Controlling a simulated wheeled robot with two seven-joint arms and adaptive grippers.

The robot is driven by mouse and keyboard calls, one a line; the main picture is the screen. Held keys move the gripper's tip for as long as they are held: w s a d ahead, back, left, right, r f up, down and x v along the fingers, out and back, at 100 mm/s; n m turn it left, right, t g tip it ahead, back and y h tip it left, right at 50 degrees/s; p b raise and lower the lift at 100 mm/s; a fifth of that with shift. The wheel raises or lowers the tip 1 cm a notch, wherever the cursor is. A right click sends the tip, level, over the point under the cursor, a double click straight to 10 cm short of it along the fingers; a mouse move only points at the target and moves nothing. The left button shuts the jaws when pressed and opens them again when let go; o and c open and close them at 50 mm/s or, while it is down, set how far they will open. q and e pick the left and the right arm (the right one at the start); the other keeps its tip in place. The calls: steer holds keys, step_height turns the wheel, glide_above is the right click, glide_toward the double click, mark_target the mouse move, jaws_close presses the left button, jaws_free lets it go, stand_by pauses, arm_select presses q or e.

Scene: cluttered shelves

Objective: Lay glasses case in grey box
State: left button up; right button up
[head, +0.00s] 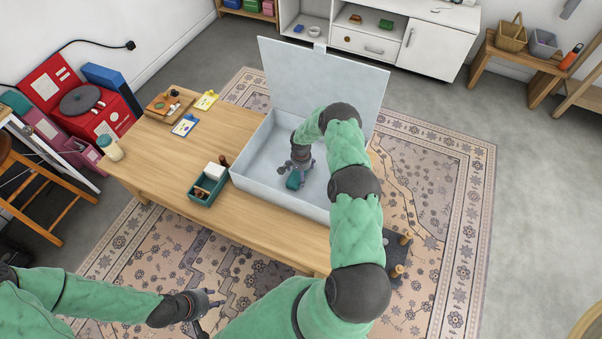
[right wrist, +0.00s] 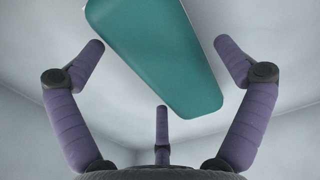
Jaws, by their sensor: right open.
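The teal glasses case (head: 293,181) is inside the grey box (head: 251,188), near its floor. The box stands on the wooden table with its lid (head: 325,78) raised at the back. My right gripper (head: 298,167) reaches into the box from above, right over the case. In the right wrist view the case (right wrist: 160,55) lies tilted beyond the purple fingers (right wrist: 163,95), which are spread and do not grip it. My left gripper (head: 212,314) is low, in front of the table, with its fingers apart and nothing visible between them.
A small green tray (head: 205,192) with items stands just left of the box. A jar (head: 110,148), a wooden board (head: 168,104) and blue and yellow clips (head: 185,125) are on the table's left part. A dark board with wooden pegs (head: 399,255) is at the right.

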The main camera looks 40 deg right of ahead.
steer(key=shift+r, duration=0.15)
step_height(320, 180, up, 12)
steer(key=p, duration=0.4)
stand_by(0.3)
